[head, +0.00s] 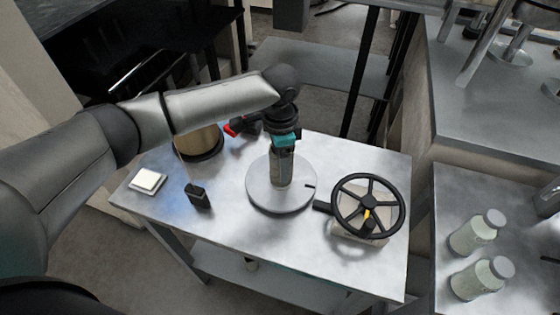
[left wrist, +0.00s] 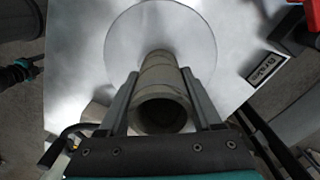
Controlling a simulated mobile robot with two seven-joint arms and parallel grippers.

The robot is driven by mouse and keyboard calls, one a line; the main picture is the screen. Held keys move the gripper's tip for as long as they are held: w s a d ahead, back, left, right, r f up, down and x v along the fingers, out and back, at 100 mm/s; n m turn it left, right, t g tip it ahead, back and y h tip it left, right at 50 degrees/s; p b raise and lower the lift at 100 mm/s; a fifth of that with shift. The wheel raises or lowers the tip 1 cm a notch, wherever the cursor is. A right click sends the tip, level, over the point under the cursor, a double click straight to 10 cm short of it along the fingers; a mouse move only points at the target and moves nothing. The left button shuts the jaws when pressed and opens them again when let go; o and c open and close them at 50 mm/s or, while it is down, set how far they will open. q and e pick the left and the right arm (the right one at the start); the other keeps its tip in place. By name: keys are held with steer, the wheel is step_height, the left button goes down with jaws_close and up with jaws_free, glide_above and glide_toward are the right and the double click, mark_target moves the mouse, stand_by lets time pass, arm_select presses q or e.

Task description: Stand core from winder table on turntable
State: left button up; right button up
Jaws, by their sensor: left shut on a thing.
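The core (head: 280,172) is a grey-brown hollow tube. It is upright in the head view, over the middle of the round grey turntable (head: 256,195). My left gripper (head: 284,150) is shut on its upper part from above. In the left wrist view the core (left wrist: 160,105) lies between the two fingers, its open end toward the camera, with the turntable disc (left wrist: 125,35) beyond it. I cannot tell whether its lower end touches the disc. My right gripper does not show in the head view.
The metal table (head: 235,228) also bears a black spoked handwheel (head: 368,207) at right. A small black block (head: 197,196), a white pad (head: 147,182) and a tan roll (head: 200,141) are at left.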

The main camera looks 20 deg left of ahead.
arm_select(q)
steer(key=o, duration=1.4)
steer(key=shift+f, duration=0.1)
step_height(320, 180, up, 12)
steer(key=shift+r+p, duration=0.15)
steer(key=shift+p, duration=0.75)
